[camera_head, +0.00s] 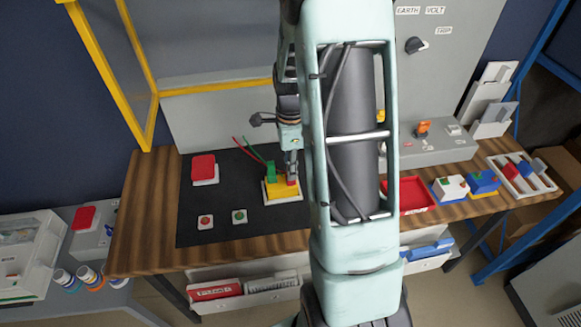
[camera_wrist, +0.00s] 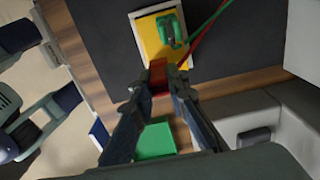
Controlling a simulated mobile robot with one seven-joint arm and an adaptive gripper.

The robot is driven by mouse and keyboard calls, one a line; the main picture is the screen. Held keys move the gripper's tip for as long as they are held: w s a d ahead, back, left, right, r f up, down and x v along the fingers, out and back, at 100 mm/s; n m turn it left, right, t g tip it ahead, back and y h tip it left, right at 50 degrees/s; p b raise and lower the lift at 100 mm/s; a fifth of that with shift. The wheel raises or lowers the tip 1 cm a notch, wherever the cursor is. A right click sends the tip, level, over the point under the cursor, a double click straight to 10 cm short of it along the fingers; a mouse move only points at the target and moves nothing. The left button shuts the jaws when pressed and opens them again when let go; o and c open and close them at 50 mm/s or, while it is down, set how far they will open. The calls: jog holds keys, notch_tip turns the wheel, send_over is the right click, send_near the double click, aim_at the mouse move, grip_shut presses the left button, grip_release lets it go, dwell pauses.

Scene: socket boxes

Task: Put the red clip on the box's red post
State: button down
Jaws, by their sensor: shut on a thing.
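The yellow box (camera_head: 286,194) sits in a pale tray on the dark mat. It also shows in the wrist view (camera_wrist: 151,47). A green clip (camera_wrist: 173,33) with a green wire is on the box. My gripper (camera_wrist: 164,84) is shut on the red clip (camera_wrist: 158,73), whose red wire runs up and right. In the head view, my gripper (camera_head: 291,172) is over the right part of the box, with the red clip (camera_head: 291,180) at its tips. The red post is not clearly visible; I cannot tell whether the clip touches it.
Left of the box on the mat are a red-topped switch box (camera_head: 204,167), a red button (camera_head: 205,222) and a green button (camera_head: 239,216). A red tray (camera_head: 408,200) and blue and white boxes stand on the right. The mat's lower right is bare.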

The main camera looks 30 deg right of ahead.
jog(key=c, duration=1.8)
grip_release()
notch_tip(320, 180, up, 12)
jog(key=shift+f, duration=0.1)
jog(key=shift+a, duration=0.1)
